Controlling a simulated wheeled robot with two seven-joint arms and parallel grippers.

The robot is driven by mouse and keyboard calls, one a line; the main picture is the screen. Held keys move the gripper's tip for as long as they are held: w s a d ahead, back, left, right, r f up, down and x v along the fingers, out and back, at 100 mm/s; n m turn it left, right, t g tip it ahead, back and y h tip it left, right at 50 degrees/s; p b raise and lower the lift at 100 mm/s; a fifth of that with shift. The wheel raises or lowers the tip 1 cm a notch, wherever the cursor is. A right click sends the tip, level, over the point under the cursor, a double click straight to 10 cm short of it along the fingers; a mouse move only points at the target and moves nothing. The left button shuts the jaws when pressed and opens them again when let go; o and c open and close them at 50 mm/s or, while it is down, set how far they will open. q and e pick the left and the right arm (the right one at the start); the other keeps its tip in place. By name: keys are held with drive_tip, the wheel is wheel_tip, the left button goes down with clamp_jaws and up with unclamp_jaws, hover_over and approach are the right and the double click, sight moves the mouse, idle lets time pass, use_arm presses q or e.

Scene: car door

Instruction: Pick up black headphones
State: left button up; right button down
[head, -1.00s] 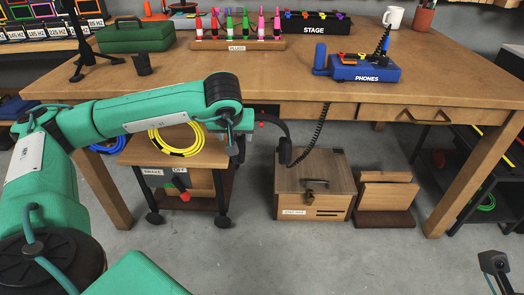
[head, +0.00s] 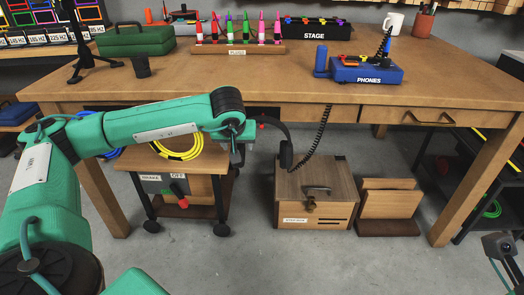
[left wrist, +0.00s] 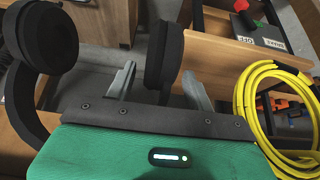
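The black headphones (head: 286,152) hang at the table's front edge, with one ear cup and part of the band showing beside my left gripper (head: 238,150). In the left wrist view one black ear cup (left wrist: 41,38) is at the left, and the other ear cup (left wrist: 164,52) appears between the two grey fingers of my left gripper (left wrist: 158,85). Gaps show on both sides of that cup, so the gripper looks open. The arm hides the far ear cup in the head view. Part of my right arm's end (head: 500,248) shows at the lower right; its fingers are unclear.
A coiled cord (head: 322,130) runs from the headphones up to the blue PHONES box (head: 366,70) on the wooden table (head: 230,80). A small cart with a yellow cable coil (head: 180,148) stands close to the gripper. A wooden box (head: 318,195) stands below the headphones.

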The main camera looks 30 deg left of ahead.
use_arm(q)
drive_tip(key=c, duration=1)
drive_tip(key=shift+r, duration=0.15)
